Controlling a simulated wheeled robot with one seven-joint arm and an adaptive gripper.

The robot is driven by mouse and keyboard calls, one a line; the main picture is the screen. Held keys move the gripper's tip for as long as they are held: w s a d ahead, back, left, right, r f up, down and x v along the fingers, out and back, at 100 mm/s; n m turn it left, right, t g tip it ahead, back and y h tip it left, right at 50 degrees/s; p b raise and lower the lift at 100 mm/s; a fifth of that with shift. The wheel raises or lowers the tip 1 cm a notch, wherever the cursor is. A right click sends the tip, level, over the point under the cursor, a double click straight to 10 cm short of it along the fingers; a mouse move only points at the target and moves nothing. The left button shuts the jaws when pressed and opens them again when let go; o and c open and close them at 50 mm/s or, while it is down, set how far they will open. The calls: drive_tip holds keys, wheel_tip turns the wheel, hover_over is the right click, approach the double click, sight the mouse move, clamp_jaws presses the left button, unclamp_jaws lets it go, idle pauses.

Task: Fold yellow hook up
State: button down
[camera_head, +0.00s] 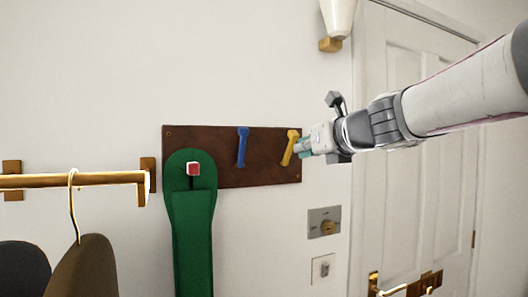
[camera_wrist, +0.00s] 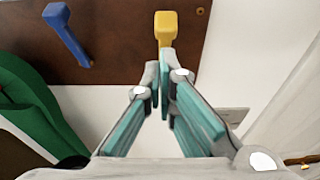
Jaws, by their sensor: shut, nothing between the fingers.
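The yellow hook (camera_head: 290,147) is on the right part of a dark brown wooden board (camera_head: 215,142) on the wall. It hangs slanted, its knob end at the top and its lower end to the left. In the wrist view the yellow hook (camera_wrist: 166,27) is straight ahead, just beyond the fingertips. My gripper (camera_head: 301,147) is at the right side of the hook in the head view. In the wrist view my gripper (camera_wrist: 160,80) has its fingertips together, with nothing between them. I cannot tell whether the tips touch the hook.
A blue hook (camera_head: 241,146) is left of the yellow one. A green strap-like item (camera_head: 192,225) hangs from a red-tipped hook (camera_head: 193,169). A brass rail (camera_head: 70,181) with a hanger is at the left. A switch plate (camera_head: 324,221) and white door (camera_head: 430,190) are at the right.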

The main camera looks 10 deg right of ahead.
sight(294, 137)
drive_tip(key=shift+w+a+r, duration=0.15)
drive_tip(key=shift+w+r, duration=0.1)
drive_tip(key=shift+w, duration=0.25)
drive_tip(key=shift+w+a+r+p, duration=0.1)
drive_tip(key=shift+w+r+p, duration=0.15)
drive_tip(key=shift+r+p, duration=0.35)
drive_tip(key=shift+w+a+r+p, duration=0.1)
drive_tip(key=shift+w+r+p, duration=0.1)
drive_tip(key=shift+r+p, duration=0.35)
drive_tip(key=shift+w, duration=0.35)
drive_tip(key=shift+f, duration=0.1)
